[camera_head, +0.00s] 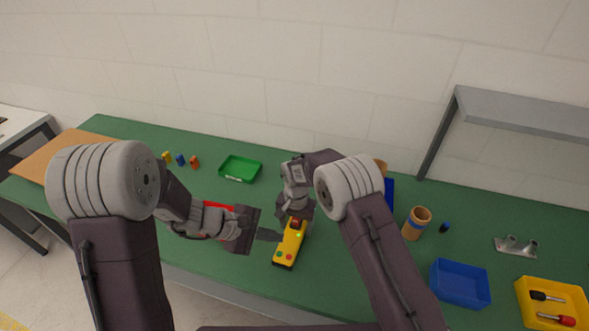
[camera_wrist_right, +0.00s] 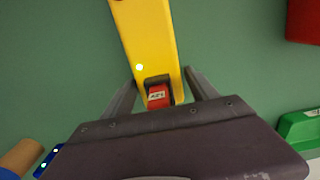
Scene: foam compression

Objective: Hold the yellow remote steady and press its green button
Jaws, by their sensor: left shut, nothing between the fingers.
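The yellow remote (camera_head: 287,247) lies on the green table in the middle of the head view. It has a red part at its far end, a small bright spot midway, and small green (camera_head: 278,254) and red (camera_head: 289,257) buttons near its front end. My right gripper (camera_head: 297,217) is at the far end; its fingers (camera_wrist_right: 161,78) lie along both sides of the remote (camera_wrist_right: 147,35) in the right wrist view, apparently shut on it. My left gripper (camera_head: 280,237) is shut and empty, its tips close to the remote's left side. Whether they touch it is unclear.
A green tray (camera_head: 240,169) and several small coloured pieces (camera_head: 181,160) are at the back left. A red object (camera_head: 220,206) is partly behind my left arm. At right are a wooden cup (camera_head: 416,223), a blue bin (camera_head: 460,283) and a yellow tray (camera_head: 530,318) with screwdrivers.

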